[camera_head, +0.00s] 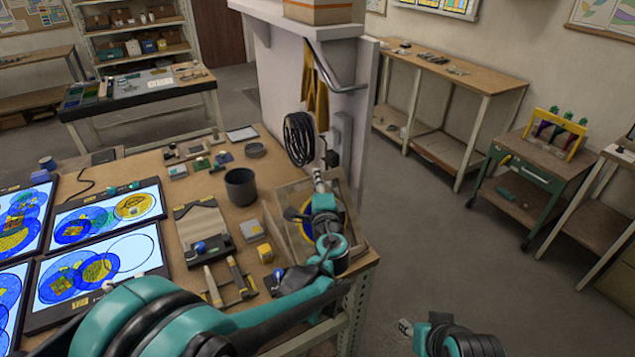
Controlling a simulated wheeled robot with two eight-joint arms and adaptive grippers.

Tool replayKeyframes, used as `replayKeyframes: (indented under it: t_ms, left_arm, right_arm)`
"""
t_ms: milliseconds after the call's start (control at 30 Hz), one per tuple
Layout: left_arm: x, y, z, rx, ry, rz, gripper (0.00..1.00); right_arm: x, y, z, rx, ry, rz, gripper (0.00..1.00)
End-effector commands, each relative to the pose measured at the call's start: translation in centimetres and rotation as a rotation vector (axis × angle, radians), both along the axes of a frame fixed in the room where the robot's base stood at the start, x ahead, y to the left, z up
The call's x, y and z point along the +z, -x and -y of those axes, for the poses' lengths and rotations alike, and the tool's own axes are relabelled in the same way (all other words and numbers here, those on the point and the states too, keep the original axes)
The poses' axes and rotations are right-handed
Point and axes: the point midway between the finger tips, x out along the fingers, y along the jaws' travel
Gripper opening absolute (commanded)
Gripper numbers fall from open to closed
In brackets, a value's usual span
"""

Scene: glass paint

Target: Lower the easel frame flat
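I cannot single out the easel frame with certainty. A wood-edged frame or shallow tray (276,222) is at the right end of the workbench, partly hidden behind my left arm; I cannot tell whether it is tilted. A yellow upright frame (555,133) with coloured panes stands on a green cart at the right. My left gripper (318,180) is over the bench's right end, near the wood-edged frame, with its small tip pointing away; its opening is unclear. My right gripper (405,328) shows only partly at the bottom, over the floor right of the bench.
Lit light panels (98,262) with blue and yellow circles cover the bench's left side. A dark cup (240,187), boxes and tools crowd its middle. A white partition (345,90) with a coiled black cable (299,138) rises behind. The floor (460,250) at right is clear.

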Motion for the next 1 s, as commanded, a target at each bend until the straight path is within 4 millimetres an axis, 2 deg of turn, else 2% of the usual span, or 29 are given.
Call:
replayKeyframes:
  t_ms: [67, 133, 167, 633, 1000]
  left_arm:
    - [0.0, 0.0, 0.0, 0.0, 0.0, 0.0, 0.2]
    - [0.0, 0.0, 0.0, 0.0, 0.0, 0.0, 0.02]
    - [0.0, 0.0, 0.0, 0.0, 0.0, 0.0, 0.0]
    - [-0.2, -0.4, -0.3, 0.001, 0.017, -0.022, 0.0]
    - [-1.8, -2.9, -2.1, 0.003, 0.096, -0.139, 0.0]
  right_arm:
    - [0.0, 0.0, 0.0, 0.0, 0.0, 0.0, 0.4]
    - [0.0, 0.0, 0.0, 0.0, 0.0, 0.0, 0.4]
    - [0.0, 0.0, 0.0, 0.0, 0.0, 0.0, 0.4]
    - [0.3, 0.0, 0.0, 0.0, 0.0, 0.0, 0.4]
    - [1.3, 0.0, 0.0, 0.0, 0.0, 0.0, 0.4]
